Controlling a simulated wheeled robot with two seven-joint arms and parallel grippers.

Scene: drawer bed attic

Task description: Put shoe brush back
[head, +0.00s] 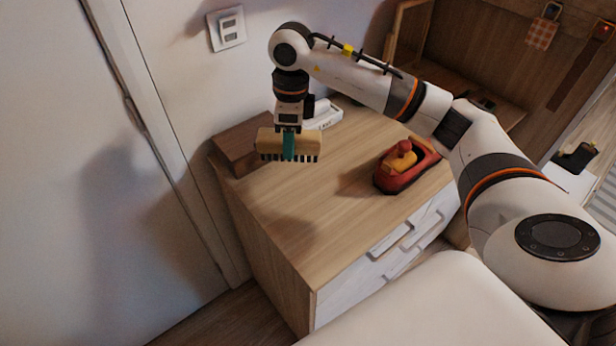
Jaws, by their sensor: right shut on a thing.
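The shoe brush (268,143) has a light wooden block with dark bristles pointing down. My right gripper (289,150) comes down from above and is shut on the middle of the brush, with teal fingers around it. The brush is held level above the back left part of the wooden cabinet top (300,215). Its bristles look clear of the surface. My left gripper is not in view.
A brown wooden box (238,150) sits at the cabinet's back left, partly behind the brush. A white item (325,116) lies at the back. A red and yellow toy-like object (405,165) stands at the right. The front of the top is clear. White drawers (385,260) are below.

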